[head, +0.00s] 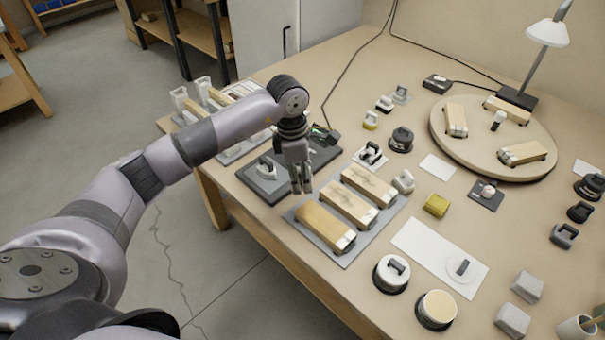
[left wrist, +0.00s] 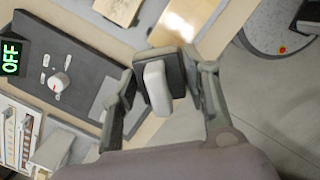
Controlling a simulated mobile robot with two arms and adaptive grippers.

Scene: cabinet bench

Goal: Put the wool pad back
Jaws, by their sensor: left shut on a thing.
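My left gripper (head: 301,188) hangs low over the dark device at the near left part of the bench. In the left wrist view, the left gripper (left wrist: 162,90) is shut on a dark, squarish pad with a pale grip (left wrist: 156,78). I take this to be the wool pad, but its texture is not clear. In the head view the fingers mostly hide it. The dark device (left wrist: 78,72) has a white knob and a green "OFF" display (left wrist: 11,58). My right gripper is in neither view.
A grey mat (head: 345,262) with three wooden blocks lies just right of my gripper. Several handled pads and tins stand around it. A round board (head: 465,170) with wooden blocks and a lamp (head: 548,32) are at the back right. A white sheet (head: 425,248) lies front right.

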